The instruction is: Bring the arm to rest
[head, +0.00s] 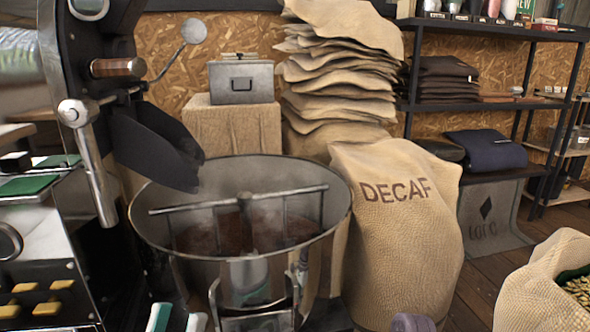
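Two pale tips with teal faces, which look like the fingers of my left gripper (179,321), rise into the bottom edge of the head view, left of centre. They stand apart with a gap and I see nothing held between them. The rest of that gripper and its arm is cut off below. They are in front of the round steel cooling bin (151,236). A rounded purple-grey part (412,322) shows at the bottom edge, right of centre. It may belong to my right arm, but too little shows to tell.
The bin holds dark beans (215,238) under a stirring bar. The roaster (90,130) with its black chute stands at left. A DECAF sack (400,235) stands right of the bin, and an open sack (545,285) at lower right. Bare floor (485,275) lies between.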

